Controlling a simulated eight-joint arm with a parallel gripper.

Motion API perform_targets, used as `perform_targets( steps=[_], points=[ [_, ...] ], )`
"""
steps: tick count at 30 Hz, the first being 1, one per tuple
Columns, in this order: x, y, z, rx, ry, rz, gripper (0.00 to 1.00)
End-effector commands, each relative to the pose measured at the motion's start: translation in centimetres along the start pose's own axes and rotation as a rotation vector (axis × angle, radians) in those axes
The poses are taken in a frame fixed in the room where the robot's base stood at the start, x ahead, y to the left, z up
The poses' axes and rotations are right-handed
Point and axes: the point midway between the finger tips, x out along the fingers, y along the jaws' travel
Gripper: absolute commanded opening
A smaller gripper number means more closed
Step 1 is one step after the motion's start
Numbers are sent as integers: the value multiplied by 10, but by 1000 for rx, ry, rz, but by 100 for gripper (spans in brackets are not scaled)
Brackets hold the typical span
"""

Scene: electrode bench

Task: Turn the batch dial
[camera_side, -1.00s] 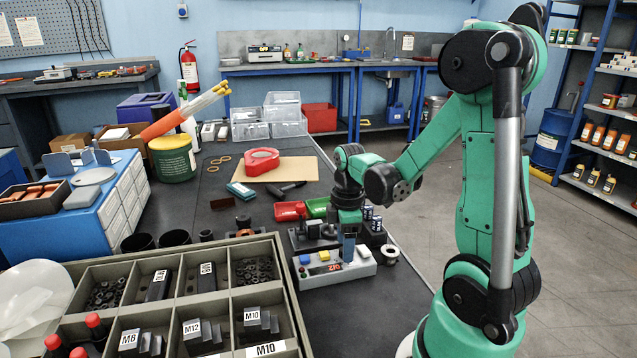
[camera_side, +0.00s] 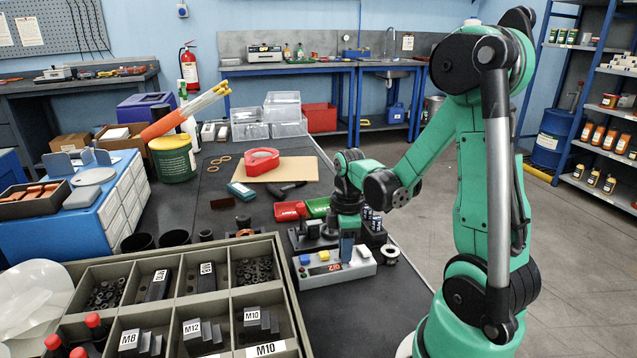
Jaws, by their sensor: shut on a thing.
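A light grey control box (camera_side: 312,281) stands on the dark bench, with a blue button, a yellow button and a small red-lit display (camera_side: 333,268) on it. The display's digits are too small to read surely. My gripper (camera_side: 347,255) points straight down at the right part of the box, its blue-grey jaws low against the top and shut. The batch dial is hidden between and behind the jaws; its mark cannot be seen. A white button lies just right of the jaws.
A grey sorting tray (camera_side: 287,300) with labelled compartments stands close at the left front. A black fixture block (camera_side: 300,240) sits right behind the box, with red (camera_side: 289,211) and green (camera_side: 317,207) bins beyond.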

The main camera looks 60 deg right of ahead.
Motion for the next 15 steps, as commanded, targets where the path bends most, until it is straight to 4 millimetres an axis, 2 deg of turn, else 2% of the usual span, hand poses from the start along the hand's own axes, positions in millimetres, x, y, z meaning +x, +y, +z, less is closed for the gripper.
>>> perform_targets(
  steps=[8, 15],
  points=[
    [0, 0, 0, 143, 0, -2, 0],
    [0, 0, 0, 358, 0, -2, 0]
  ],
)
